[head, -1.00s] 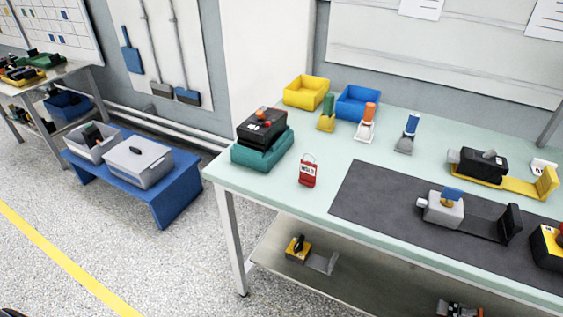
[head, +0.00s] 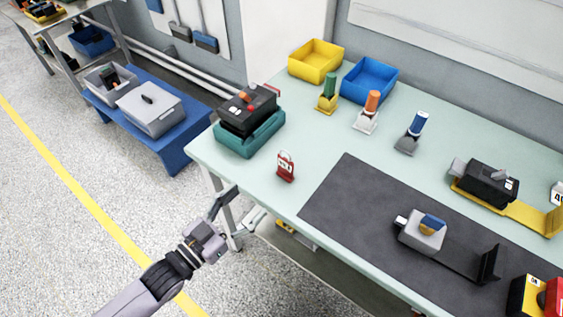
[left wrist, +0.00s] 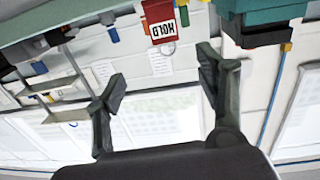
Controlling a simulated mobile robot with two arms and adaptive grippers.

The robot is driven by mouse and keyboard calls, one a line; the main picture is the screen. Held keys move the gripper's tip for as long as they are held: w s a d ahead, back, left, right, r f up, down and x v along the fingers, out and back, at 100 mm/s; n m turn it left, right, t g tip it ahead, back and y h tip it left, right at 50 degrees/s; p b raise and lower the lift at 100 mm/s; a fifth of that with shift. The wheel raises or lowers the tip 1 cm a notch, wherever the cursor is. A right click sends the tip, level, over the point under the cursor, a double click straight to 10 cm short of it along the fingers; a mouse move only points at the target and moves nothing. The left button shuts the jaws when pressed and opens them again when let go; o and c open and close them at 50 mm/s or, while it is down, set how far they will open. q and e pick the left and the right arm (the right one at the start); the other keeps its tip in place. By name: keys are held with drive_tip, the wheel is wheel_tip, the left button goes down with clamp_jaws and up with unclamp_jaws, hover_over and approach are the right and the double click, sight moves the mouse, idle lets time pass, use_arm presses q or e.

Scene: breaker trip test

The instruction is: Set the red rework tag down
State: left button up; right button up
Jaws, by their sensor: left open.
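The red rework tag (head: 286,167) stands on the pale green table (head: 318,126), near its front left edge and left of the dark mat. My left gripper (head: 245,203) is open and empty, off the table's front edge. It is apart from the tag, lower left of it in the head view. Its two spread fingers also show in the left wrist view (left wrist: 160,78). My right gripper is not in view.
A black device on a teal base (head: 248,138) stands just left of the tag. The dark mat (head: 345,205) carries a grey breaker (head: 422,234). Yellow (head: 316,62) and blue (head: 369,80) bins stand behind. Green-, orange- and blue-handled stamp-like items stand between. Table space around the tag is clear.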

use_arm(q)
drive_tip(key=p, duration=0.1)
approach(285, 162)
drive_tip(key=shift+w+d+r, duration=0.15)
drive_tip(key=shift+d, duration=0.35)
drive_tip(key=p+x, duration=0.1)
drive_tip(key=x, duration=0.3)
drive_tip(key=shift+w+d, duration=0.1)
drive_tip(key=shift+d, duration=0.05)
drive_tip(key=x, duration=0.2)
drive_tip(key=p+x, duration=0.1)
drive_tip(key=x, duration=0.1)
drive_tip(key=shift+w, duration=0.45)
drive_tip(key=shift+w+d+f, duration=0.15)
drive_tip(key=shift+w+f, duration=0.1)
drive_tip(key=shift+f, duration=0.05)
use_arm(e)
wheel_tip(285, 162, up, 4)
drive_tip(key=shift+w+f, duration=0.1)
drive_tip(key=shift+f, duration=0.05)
use_arm(q)
drive_tip(key=shift+c, duration=0.6)
drive_tip(key=c, duration=1.2)
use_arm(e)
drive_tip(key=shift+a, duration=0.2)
